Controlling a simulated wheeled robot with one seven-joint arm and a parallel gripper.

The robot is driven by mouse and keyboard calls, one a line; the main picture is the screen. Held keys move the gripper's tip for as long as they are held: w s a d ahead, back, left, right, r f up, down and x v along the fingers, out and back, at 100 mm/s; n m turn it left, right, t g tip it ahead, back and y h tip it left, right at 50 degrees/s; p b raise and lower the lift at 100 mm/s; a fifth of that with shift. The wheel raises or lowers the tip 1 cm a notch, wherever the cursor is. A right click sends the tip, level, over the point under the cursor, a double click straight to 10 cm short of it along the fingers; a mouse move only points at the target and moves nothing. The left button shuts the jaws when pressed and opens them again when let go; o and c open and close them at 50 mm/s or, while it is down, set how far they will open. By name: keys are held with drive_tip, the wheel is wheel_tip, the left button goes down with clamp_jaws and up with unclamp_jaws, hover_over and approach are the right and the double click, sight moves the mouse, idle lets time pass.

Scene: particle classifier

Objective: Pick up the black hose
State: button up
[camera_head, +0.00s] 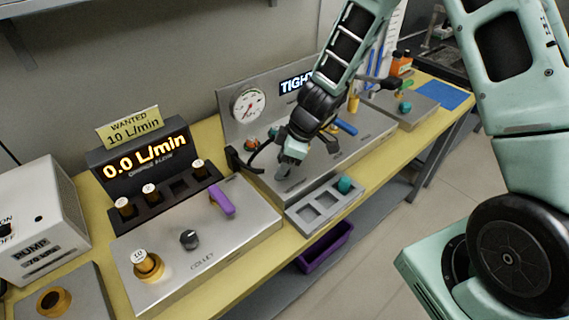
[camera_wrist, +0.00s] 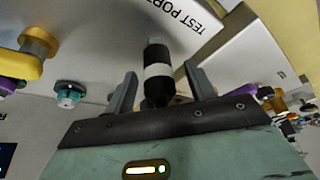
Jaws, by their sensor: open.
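A black curved piece, seemingly the black hose (camera_head: 262,155), shows beside my gripper (camera_head: 284,172) in the head view, over the back test panel. My gripper is open and low over this panel, its fingers pointing down. In the wrist view, a black cylinder with a white band (camera_wrist: 158,70), which may be the hose's end, stands between the two fingers of my gripper (camera_wrist: 158,88). Gaps show on both sides of it, so the fingers appear apart from it. Its lower part is hidden by the gripper's palm edge.
The panel carries a round gauge (camera_head: 248,104) and a blue handle (camera_head: 346,128). A grey tray (camera_head: 318,219) with a teal knob (camera_head: 345,184) lies in front. A purple lever (camera_head: 222,201) stands on the left panel. The wrist view shows a yellow fitting (camera_wrist: 38,45) and teal fitting (camera_wrist: 69,93).

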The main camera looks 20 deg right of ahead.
drive_tip(key=shift+a+f, duration=0.1)
drive_tip(key=shift+f, duration=0.1)
drive_tip(key=c, duration=1)
drive_tip(key=shift+o, duration=0.2)
drive_tip(key=shift+w+r, duration=0.1)
drive_tip(key=shift+r, duration=0.05)
wheel_tip(320, 180, up, 10)
drive_tip(key=shift+f+p, duration=0.1)
drive_tip(key=shift+p, duration=0.55)
